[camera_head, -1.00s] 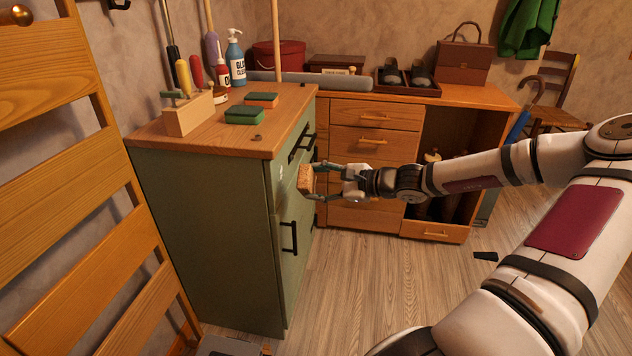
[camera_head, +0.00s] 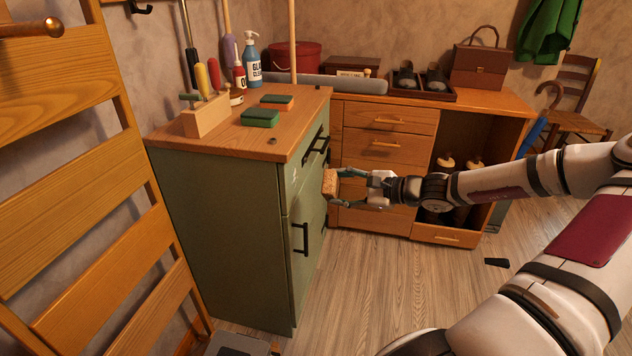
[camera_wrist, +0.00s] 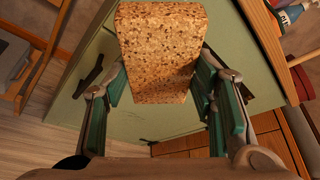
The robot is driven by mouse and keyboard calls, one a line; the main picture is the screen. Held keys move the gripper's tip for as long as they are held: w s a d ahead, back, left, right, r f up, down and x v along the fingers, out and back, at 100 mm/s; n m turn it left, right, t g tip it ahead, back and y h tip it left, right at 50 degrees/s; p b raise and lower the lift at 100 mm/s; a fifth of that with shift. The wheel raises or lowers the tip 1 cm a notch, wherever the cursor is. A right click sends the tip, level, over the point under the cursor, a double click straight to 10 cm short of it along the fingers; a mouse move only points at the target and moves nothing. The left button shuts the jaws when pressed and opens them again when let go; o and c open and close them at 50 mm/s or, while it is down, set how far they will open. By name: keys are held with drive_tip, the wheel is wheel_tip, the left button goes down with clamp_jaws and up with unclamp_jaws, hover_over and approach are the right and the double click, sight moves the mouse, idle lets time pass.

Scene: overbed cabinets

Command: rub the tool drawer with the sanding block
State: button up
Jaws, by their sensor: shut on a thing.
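The sanding block (camera_head: 329,184) is a speckled, cork-brown block. My gripper (camera_head: 342,187) is shut on it, and it also shows large between the teal finger pads in the wrist view (camera_wrist: 160,50). The tool drawer (camera_head: 294,180) appears to be the top front of the green cabinet, with a black bar handle (camera_head: 317,146). The block is at the drawer's front side, below and right of that handle in the head view. I cannot tell whether it touches the front. In the wrist view the block hides part of the green front (camera_wrist: 150,122).
Below the drawer is a green door with a black handle (camera_head: 300,239). On the wooden top (camera_head: 225,142) are a tool block (camera_head: 205,117), sponges (camera_head: 261,117) and bottles. A wooden dresser (camera_head: 385,145) stands close behind my gripper. A wooden rack (camera_head: 70,180) stands at left. Floor at right is mostly clear.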

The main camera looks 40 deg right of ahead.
sight(323, 186)
drive_tip(key=shift+w+a+f+b, duration=0.15)
drive_tip(key=shift+w+a+b, duration=1.3)
drive_tip(key=shift+w, duration=0.3)
drive_tip(key=shift+w+a+b, duration=0.75)
drive_tip(key=shift+w+b, duration=0.2)
drive_tip(key=shift+b, duration=0.05)
drive_tip(key=shift+w+a+b, duration=0.6)
drive_tip(key=shift+w+b, duration=0.2)
drive_tip(key=shift+b, duration=0.25)
drive_tip(key=shift+w+d+r+p, duration=0.3)
drive_tip(key=shift+d+p, duration=0.1)
drive_tip(key=shift+p, duration=0.2)
drive_tip(key=shift+w+d+p, duration=0.6)
drive_tip(key=shift+d+p, duration=0.2)
drive_tip(key=shift+p, duration=0.05)
drive_tip(key=shift+w+d+f+p, duration=0.1)
drive_tip(key=shift+w+d+p, duration=0.2)
drive_tip(key=shift+d, duration=0.15)
drive_tip(key=shift+a, duration=0.1)
drive_tip(key=shift+b, duration=0.3)
